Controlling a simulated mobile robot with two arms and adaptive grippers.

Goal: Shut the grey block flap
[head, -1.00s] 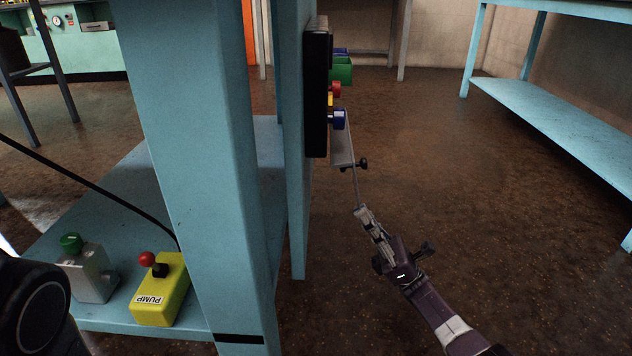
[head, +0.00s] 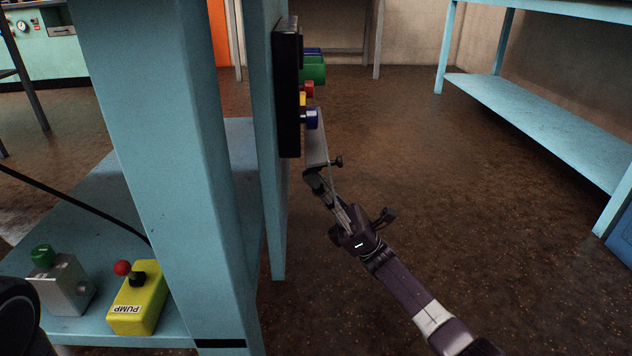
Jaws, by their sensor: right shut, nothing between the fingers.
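The grey flap (head: 315,140) shows nearly edge-on in the head view. It hangs open, standing out from the lower part of the dark block (head: 288,90) on the blue bench frame. A small black knob (head: 338,162) sticks out at its lower right. My right gripper (head: 317,183) is shut and empty, its fingertips at the flap's lower end. I cannot tell whether they touch it. The block's front face is turned away, and my left gripper is out of view.
Blue (head: 312,118), red, yellow and green couplings stick out of the block above the flap. A yellow pump box (head: 138,305) and a grey valve box (head: 62,285) stand on the lower shelf. The floor to the right is open up to another blue bench (head: 540,120).

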